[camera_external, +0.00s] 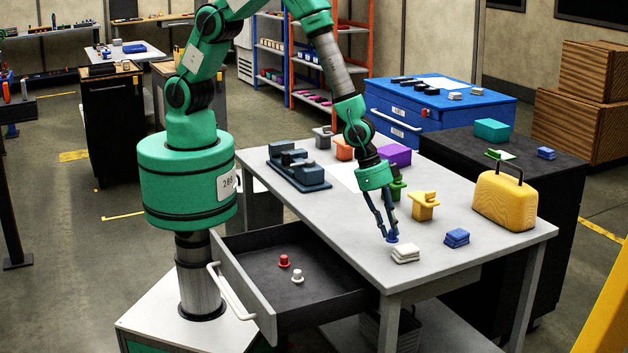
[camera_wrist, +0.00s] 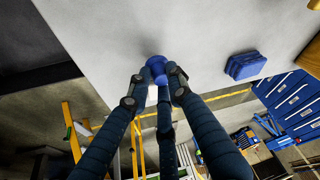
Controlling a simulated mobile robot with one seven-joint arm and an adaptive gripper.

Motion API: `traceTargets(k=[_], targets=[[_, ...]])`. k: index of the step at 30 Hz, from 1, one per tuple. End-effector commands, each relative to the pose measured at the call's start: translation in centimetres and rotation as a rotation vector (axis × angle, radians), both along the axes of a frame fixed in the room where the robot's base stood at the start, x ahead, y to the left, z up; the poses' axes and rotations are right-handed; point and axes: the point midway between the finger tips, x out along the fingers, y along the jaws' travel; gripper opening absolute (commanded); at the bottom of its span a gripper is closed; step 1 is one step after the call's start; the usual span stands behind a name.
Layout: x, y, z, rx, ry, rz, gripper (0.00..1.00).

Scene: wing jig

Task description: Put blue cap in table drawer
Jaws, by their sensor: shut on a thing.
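The blue cap (camera_wrist: 157,63) is between my fingertips in the wrist view. My gripper (camera_external: 389,232) points down at the table's front edge, shut on the blue cap (camera_external: 392,239), which is at or just above the table top; I cannot tell whether it touches. The table drawer (camera_external: 330,303) is pulled open below the table top, to the left of my gripper. Inside it stand a red cap (camera_external: 284,261) and a white cap (camera_external: 297,276). In the wrist view my gripper (camera_wrist: 154,82) hides part of the blue cap.
A white stack (camera_external: 405,254) and a blue stack (camera_external: 457,238) lie close to my gripper on the table (camera_external: 470,262). A yellow block (camera_external: 424,206), a yellow case (camera_external: 504,202) and a dark vise-like device (camera_external: 297,166) also stand there. Open space lies above the drawer.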

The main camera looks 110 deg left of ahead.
Motion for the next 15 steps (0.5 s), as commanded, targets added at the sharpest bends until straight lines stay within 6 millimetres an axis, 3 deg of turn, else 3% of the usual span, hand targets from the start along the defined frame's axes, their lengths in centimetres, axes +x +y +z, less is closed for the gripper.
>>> traceTargets(k=[6, 15], targets=[[-7.9, -3.1, -1.4, 0.011, 0.005, -0.018, 0.06], [-15.9, -4.5, -2.3, 0.033, 0.002, -0.031, 0.06]])
